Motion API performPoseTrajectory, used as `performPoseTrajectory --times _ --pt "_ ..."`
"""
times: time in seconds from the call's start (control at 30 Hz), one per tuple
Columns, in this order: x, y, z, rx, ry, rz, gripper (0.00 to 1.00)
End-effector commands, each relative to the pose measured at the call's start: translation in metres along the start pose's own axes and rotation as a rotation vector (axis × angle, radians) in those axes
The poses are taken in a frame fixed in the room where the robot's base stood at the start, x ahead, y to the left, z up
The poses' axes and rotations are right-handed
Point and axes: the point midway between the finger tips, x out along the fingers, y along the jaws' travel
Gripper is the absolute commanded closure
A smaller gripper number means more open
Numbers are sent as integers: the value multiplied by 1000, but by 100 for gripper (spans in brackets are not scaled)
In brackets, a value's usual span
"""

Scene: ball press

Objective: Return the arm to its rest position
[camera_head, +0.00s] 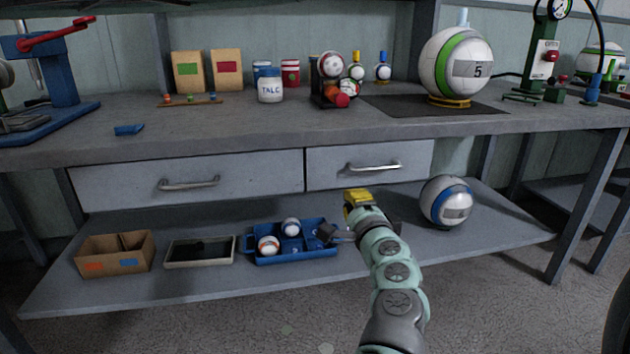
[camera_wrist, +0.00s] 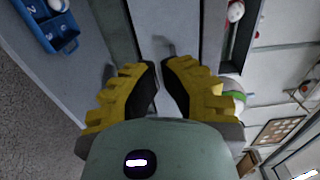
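My gripper (camera_head: 357,200) has yellow fingers at the end of my pale green and grey arm. In the head view it is raised in front of the right drawer and the lower shelf, apart from both as far as I can tell. In the wrist view the two ribbed yellow fingers (camera_wrist: 160,75) come close together at their tips. Only a narrow gap shows between them, and I see nothing held. The finger pads are partly hidden from the head view.
Above is the bench top (camera_head: 240,120) with two closed drawers (camera_head: 240,184). The shelf below holds a cardboard box (camera_head: 115,265), a dark tray (camera_head: 170,263), a blue bin (camera_head: 310,255) with balls, and a blue-banded ball (camera_head: 447,202). Open floor (camera_head: 490,310) lies in front.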

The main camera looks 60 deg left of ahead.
Motion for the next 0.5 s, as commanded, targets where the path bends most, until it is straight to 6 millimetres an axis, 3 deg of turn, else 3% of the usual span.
performPoseTrajectory --times 0.37,0.5 --pt "-6 -1 1 -1 -1 0 100" --pt "-10 -13 -24 -32 81 15 100"
